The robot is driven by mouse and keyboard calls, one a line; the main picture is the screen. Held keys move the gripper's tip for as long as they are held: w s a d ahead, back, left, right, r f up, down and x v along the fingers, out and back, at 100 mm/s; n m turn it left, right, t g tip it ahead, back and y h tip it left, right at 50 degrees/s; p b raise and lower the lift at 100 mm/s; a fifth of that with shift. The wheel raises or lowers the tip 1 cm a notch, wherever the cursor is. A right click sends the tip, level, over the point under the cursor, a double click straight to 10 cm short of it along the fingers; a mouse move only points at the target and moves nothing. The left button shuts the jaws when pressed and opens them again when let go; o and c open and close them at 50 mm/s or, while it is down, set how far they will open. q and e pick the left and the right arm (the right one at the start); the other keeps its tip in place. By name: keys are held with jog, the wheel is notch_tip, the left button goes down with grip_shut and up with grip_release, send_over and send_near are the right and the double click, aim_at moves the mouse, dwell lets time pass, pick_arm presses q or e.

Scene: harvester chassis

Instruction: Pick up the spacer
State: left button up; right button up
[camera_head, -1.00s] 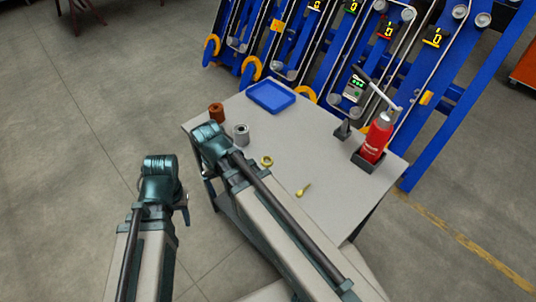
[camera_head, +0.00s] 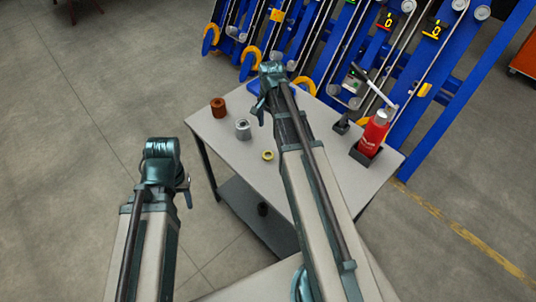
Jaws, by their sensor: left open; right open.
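On the grey table (camera_head: 225,158) stand a copper-brown cylinder (camera_head: 218,107), a silver-grey cylinder (camera_head: 243,130) with a hole in its top, and a small brass ring (camera_head: 267,155). I cannot tell for sure which of these is the spacer. My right gripper (camera_head: 258,112) is over the table's far part, behind and to the right of the silver-grey cylinder and apart from it, open and empty. My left gripper (camera_head: 187,188) is off the table's left side, open and empty; its wrist hides most of it.
A blue tray (camera_head: 254,88) is partly hidden behind my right wrist. A red bottle (camera_head: 374,135) in a dark holder and a grey tool with a handle (camera_head: 342,126) stand at the right. Blue machine frames (camera_head: 440,80) rise behind the table.

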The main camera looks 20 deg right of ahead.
jog(key=b, duration=0.9)
send_over(268, 157)
jog(key=shift+w+d+f, duration=0.1)
jog(key=shift+d+f, duration=0.05)
jog(key=shift+f, duration=1.3)
jog(key=shift+w+d+f, duration=0.1)
jog(key=shift+d+f, duration=0.05)
jog(key=shift+f, duration=1.35)
jog(key=shift+d+f, duration=0.15)
jog(key=shift+f, duration=1.3)
jog(key=f+b, duration=0.2)
jog(key=a+f+b, duration=0.1)
jog(key=f+b, duration=0.1)
jog(key=shift+s+f, duration=0.1)
jog(key=shift+s, duration=0.1)
jog(key=shift+f+b, duration=0.5)
jog(key=shift+r, duration=0.1)
jog(key=shift+c, duration=0.2)
grip_shut()
